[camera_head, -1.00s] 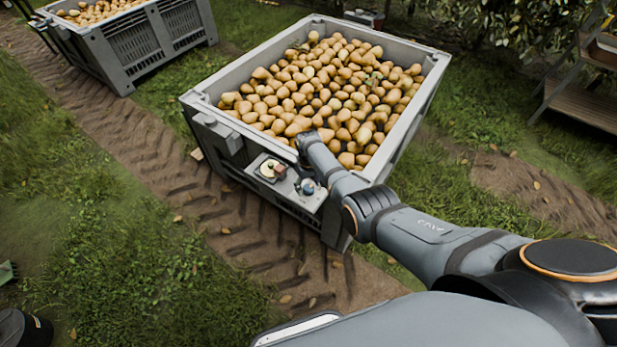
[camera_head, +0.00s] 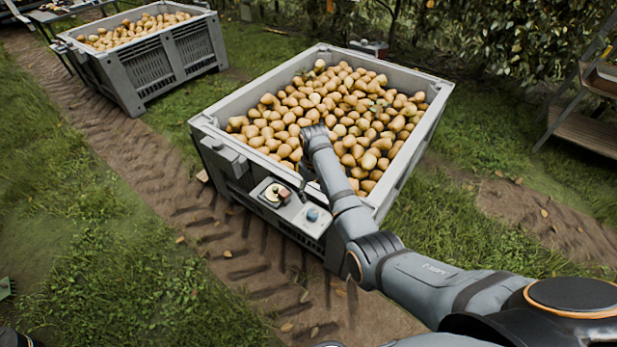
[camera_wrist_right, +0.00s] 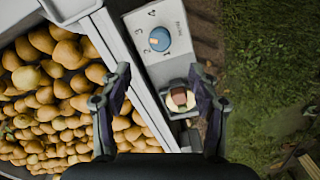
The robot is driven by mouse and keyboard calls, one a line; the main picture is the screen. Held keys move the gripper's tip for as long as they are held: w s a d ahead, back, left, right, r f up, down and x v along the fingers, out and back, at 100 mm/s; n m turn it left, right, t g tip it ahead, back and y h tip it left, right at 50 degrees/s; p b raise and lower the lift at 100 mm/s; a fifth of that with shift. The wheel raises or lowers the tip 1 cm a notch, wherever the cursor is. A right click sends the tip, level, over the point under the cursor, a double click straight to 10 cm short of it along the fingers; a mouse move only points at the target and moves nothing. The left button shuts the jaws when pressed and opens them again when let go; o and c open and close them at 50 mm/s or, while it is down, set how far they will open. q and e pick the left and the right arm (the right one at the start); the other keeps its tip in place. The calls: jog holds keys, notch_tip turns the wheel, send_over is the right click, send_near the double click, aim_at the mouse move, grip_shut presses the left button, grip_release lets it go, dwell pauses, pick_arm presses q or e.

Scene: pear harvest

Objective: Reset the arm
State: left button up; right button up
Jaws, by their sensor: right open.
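My right arm reaches over the near edge of the pear crate (camera_head: 222,150). Its gripper (camera_head: 304,183) is mostly hidden by the arm in the head view, just beyond the grey control panel (camera_head: 291,212). In the right wrist view the gripper (camera_wrist_right: 160,80) is open and empty, its two fingers apart above the crate rim and panel. The panel carries a blue knob (camera_head: 312,214) and a cream disc with a reddish-brown block (camera_head: 275,193). The knob (camera_wrist_right: 160,39) and the block (camera_wrist_right: 179,97) also show in the wrist view.
Pears (camera_head: 345,110) fill the crate. A second pear crate (camera_head: 150,72) stands at the upper left. A wooden-stepped ladder or rack (camera_head: 585,133) is at the right. Grass and a rutted dirt track (camera_head: 215,235) around the crate are mostly clear.

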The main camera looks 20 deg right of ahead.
jog(key=s+d+f+m+t, duration=0.1)
jog(key=s+d+f, duration=0.15)
jog(key=s, duration=0.45)
jog(key=s+d+f+m+t, duration=0.1)
jog(key=s+d, duration=0.3)
jog(key=s, duration=0.2)
jog(key=s+r+t, duration=0.1)
jog(key=s+r, duration=0.2)
jog(key=s, duration=0.4)
jog(key=s+r+t, duration=0.1)
jog(key=s+r, duration=0.3)
jog(key=s, duration=0.3)
jog(key=d+f+g+p, duration=0.2)
jog(key=d+f+p, duration=0.1)
jog(key=f, duration=1.8)
jog(key=s+f+p, duration=0.1)
jog(key=s+f, duration=0.7)
jog(key=s, duration=0.2)
jog(key=s+d+f+m+p, duration=0.1)
jog(key=s+f+p, duration=0.1)
jog(key=s+f, duration=0.6)
jog(key=s, duration=0.2)
jog(key=shift+s+d+g+h, duration=0.2)
jog(key=shift+s+g+h, duration=0.2)
jog(key=shift+c, duration=0.2)
